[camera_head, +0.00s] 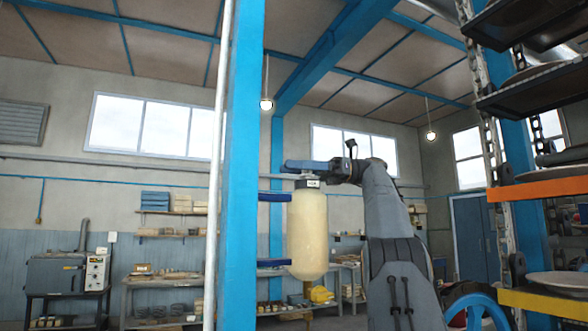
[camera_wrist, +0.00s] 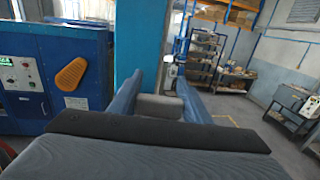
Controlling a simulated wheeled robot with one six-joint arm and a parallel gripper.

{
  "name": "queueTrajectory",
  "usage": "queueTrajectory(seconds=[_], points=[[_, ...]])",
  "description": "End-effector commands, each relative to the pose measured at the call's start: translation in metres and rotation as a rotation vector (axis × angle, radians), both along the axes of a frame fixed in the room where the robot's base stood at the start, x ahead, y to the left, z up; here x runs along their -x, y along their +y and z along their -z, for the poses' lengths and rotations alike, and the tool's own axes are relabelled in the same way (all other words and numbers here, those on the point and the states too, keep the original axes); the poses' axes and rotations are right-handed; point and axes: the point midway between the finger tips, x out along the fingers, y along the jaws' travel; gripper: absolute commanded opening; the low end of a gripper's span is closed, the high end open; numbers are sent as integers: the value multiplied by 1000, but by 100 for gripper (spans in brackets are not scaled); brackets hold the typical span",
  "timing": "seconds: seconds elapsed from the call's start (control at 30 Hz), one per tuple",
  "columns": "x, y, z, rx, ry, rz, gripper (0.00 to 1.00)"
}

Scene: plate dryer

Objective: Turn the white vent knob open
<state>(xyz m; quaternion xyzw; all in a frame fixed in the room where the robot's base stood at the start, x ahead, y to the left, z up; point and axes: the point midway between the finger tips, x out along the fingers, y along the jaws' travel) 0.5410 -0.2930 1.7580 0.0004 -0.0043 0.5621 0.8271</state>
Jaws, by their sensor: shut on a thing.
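A cream cylinder (camera_head: 309,235) with a dark collar hangs upright beside the blue post, between blue brackets. My gripper (camera_head: 290,165) reaches in from the right, level, just above the collar. A small pale piece (camera_head: 308,172) shows between collar and fingers; it appears to be the white vent knob.
The blue post (camera_head: 241,170) and a thin white pipe (camera_head: 218,170) stand close left of the cylinder. A rack with dark, orange and yellow shelves (camera_head: 545,188) holds plates at the right. A blue machine with an orange lever (camera_wrist: 71,74) is at left in the wrist view.

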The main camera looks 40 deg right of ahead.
Motion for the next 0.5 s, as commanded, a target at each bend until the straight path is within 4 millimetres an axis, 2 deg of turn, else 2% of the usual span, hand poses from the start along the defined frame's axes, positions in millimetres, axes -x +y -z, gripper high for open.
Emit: queueTrajectory(seconds=[0.13, 0.5], points=[[-1, 0, 7, 0, 8, -16, 21], [1, 1, 9, 4, 11, -25, 21]])
